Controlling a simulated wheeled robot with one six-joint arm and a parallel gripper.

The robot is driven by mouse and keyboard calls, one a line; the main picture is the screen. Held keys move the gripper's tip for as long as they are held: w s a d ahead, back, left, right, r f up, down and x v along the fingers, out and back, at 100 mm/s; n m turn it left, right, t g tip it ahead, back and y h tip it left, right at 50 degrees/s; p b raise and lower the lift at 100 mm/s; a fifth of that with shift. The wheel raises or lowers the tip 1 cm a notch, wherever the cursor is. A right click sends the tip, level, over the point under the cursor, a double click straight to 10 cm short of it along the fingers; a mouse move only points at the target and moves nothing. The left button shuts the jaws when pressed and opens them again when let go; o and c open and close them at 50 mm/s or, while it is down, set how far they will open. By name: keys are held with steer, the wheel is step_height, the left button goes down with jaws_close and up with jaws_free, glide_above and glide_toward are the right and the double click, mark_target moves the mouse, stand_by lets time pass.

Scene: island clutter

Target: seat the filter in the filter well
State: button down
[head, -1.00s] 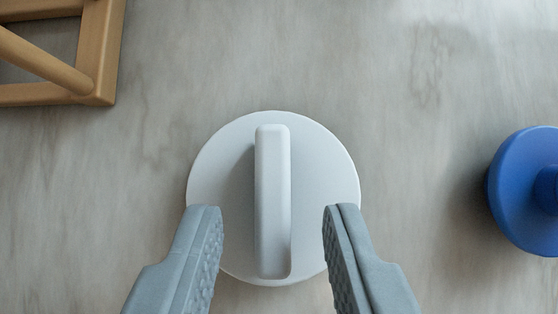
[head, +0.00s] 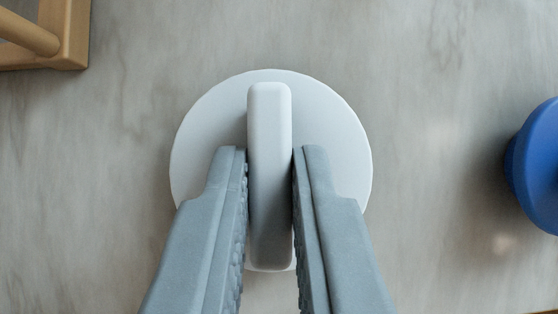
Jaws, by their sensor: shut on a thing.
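The filter appears to be the white round disc (head: 205,120) with a raised upright bar handle (head: 269,120) across its middle. It lies in the centre of the head view, over the grey marbled surface. My gripper (head: 270,155) is shut on the bar handle, one grey finger on each side. The fingers hide the lower left and lower right of the disc. I cannot tell from this angle whether the disc touches the surface. No filter well can be made out in view.
A wooden frame (head: 73,35) stands at the upper left corner. A blue round object (head: 538,165) is cut off by the right edge. The marbled countertop (head: 430,90) between them is clear.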

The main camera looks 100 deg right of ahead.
mark_target(270, 220)
steer(key=shift+r, duration=2.95)
steer(key=shift+f, duration=0.1)
steer(key=shift+f, duration=2.65)
steer(key=shift+r, duration=0.15)
